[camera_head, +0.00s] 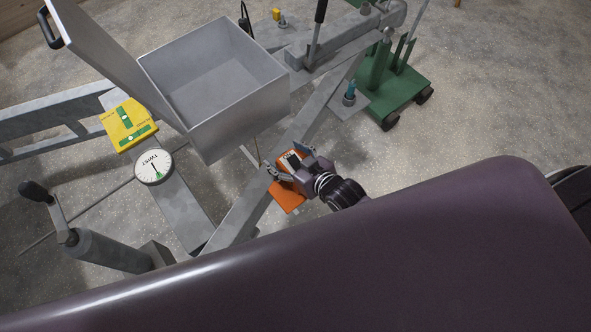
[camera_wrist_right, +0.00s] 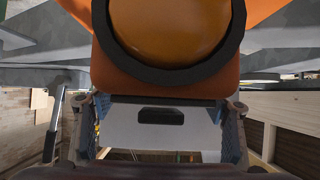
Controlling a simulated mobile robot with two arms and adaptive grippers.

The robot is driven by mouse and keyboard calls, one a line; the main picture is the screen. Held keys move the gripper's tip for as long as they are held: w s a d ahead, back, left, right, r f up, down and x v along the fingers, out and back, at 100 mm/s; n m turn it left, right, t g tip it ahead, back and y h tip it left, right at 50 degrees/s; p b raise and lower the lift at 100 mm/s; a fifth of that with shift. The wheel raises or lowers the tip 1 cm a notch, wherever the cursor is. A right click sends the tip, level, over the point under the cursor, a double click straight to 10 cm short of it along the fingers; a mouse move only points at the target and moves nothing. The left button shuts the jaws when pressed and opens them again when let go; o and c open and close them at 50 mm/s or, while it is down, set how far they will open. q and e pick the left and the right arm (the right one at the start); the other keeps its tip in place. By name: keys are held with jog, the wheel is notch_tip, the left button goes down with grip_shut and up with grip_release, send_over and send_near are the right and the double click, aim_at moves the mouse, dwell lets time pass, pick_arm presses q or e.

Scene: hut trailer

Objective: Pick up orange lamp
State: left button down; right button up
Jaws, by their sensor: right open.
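The orange lamp (camera_head: 287,197) is by the grey diagonal metal beam in the middle of the head view. In the right wrist view the lamp (camera_wrist_right: 175,35) is very close and fills the top, with a round amber lens in a black ring. My right gripper (camera_head: 289,172) is at the lamp, partly covering it. In the right wrist view its fingers (camera_wrist_right: 162,104) are apart, one on each side below the lens. I cannot tell whether they touch the lamp. My left gripper is not in view.
An open grey metal box (camera_head: 215,85) stands behind the gripper to the left. A yellow-and-green panel (camera_head: 128,124) and a round dial (camera_head: 154,167) are at left, near a crank handle (camera_head: 60,212). A green wheeled base (camera_head: 400,90) is at upper right. Bare floor lies at right.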

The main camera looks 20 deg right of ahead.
jog(key=shift+c, duration=0.2)
jog(key=c, duration=1.3)
jog(key=shift+c, duration=0.6)
jog(key=shift+r, duration=0.15)
